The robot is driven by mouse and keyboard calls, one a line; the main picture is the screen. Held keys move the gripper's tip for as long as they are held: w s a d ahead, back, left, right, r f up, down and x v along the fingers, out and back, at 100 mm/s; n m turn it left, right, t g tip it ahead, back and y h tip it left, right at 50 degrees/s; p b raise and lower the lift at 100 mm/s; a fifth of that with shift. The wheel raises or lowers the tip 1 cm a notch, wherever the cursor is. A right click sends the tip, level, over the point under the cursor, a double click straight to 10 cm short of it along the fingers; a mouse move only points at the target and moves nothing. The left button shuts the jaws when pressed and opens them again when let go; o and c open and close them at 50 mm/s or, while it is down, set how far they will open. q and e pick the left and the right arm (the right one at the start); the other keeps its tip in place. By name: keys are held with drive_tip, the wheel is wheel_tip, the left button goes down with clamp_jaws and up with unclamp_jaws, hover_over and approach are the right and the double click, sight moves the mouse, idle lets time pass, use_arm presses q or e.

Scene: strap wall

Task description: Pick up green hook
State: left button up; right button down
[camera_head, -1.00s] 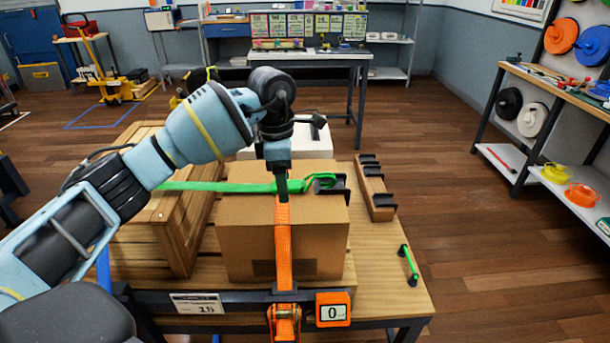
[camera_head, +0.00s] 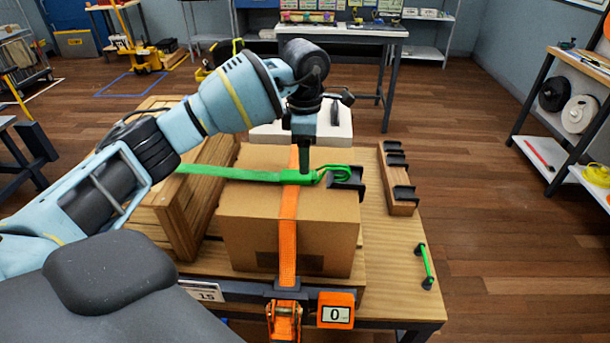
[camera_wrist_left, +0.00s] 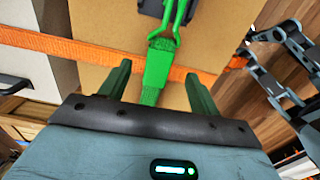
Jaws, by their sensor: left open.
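The green hook (camera_head: 334,174) is a looped end on a flat green strap (camera_head: 225,174) that lies across the top of a cardboard box (camera_head: 255,203). The hook meets a black corner piece (camera_head: 347,184) at the box's right edge. My left gripper (camera_head: 303,178) points down over the strap beside the hook. In the left wrist view its fingers (camera_wrist_left: 158,72) are open, one on each side of the green strap end (camera_wrist_left: 159,58); the hook's prongs (camera_wrist_left: 178,18) lie just beyond. Whether the fingers touch the strap is unclear.
An orange strap (camera_head: 288,240) crosses the box under the green one, down to a ratchet (camera_head: 284,320). A wooden rack with black hooks (camera_head: 397,180) and a green-barred handle (camera_head: 426,266) lie to the right. A wooden crate (camera_head: 178,215) stands left of the box.

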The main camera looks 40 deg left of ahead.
use_arm(q)
drive_tip(key=shift+d+f, duration=0.1)
drive_tip(key=shift+f, duration=2.45)
drive_tip(key=c, duration=1.1)
drive_tip(key=shift+r, duration=0.15)
drive_tip(key=shift+c, duration=0.2)
drive_tip(key=shift+w+r, duration=0.1)
drive_tip(key=shift+r, duration=0.5)
drive_tip(key=shift+s+d+r, duration=0.15)
drive_tip(key=shift+s+r, duration=0.05)
drive_tip(key=shift+r, duration=0.9)
drive_tip(key=s+d+r, duration=0.1)
drive_tip(key=s+d, duration=0.8)
drive_tip(key=s, duration=0.3)
drive_tip(key=shift+s+d+r, duration=0.15)
drive_tip(key=shift+s+d, duration=0.05)
drive_tip(key=shift+d, duration=0.1)
